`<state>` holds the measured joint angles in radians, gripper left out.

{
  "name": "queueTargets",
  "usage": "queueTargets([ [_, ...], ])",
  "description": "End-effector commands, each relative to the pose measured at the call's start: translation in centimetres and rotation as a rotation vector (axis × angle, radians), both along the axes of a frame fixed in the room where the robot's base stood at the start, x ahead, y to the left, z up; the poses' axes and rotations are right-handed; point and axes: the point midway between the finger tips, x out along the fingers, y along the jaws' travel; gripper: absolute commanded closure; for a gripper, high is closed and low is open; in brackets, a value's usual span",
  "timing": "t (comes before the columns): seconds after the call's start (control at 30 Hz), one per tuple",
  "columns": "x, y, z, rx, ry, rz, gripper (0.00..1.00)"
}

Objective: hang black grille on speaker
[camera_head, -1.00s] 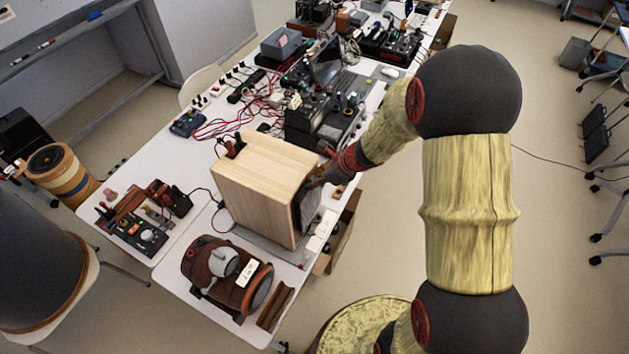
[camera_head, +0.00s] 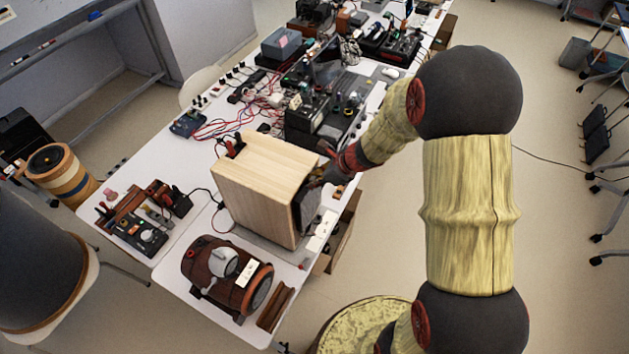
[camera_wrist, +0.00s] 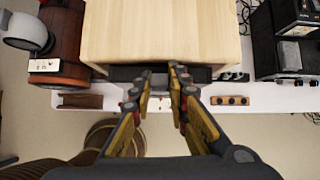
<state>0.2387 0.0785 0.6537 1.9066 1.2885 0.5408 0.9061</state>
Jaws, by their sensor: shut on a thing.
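The speaker (camera_head: 258,190) is a light wooden box standing on the table in the head view. Its top edge also shows in the wrist view (camera_wrist: 160,35). The black grille (camera_head: 308,207) is a dark panel at the speaker's right-hand face. In the wrist view the grille (camera_wrist: 122,74) is a dark strip along the speaker's near edge. My gripper (camera_head: 329,172) is beside that face. In the wrist view my gripper (camera_wrist: 161,78) has its fingers closed on the grille's upper edge. I cannot tell whether the grille touches the speaker; most of its face is hidden.
A brown barrel-shaped device (camera_head: 226,275) stands in front of the speaker. A black electronic unit (camera_head: 318,115) and red cables (camera_head: 222,125) lie behind it. A small control box (camera_head: 132,232) is at the left.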

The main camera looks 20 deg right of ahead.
Motion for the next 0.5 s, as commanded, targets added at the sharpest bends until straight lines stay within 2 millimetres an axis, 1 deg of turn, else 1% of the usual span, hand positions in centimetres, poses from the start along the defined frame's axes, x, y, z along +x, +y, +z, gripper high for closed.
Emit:
queueTargets([
  [0.27, 0.11, 0.02, 0.2, 0.002, -0.004, 0.001, 1.0],
  [0.5, -0.3, -0.45, 0.16, 0.001, -0.003, 0.0, 1.0],
])
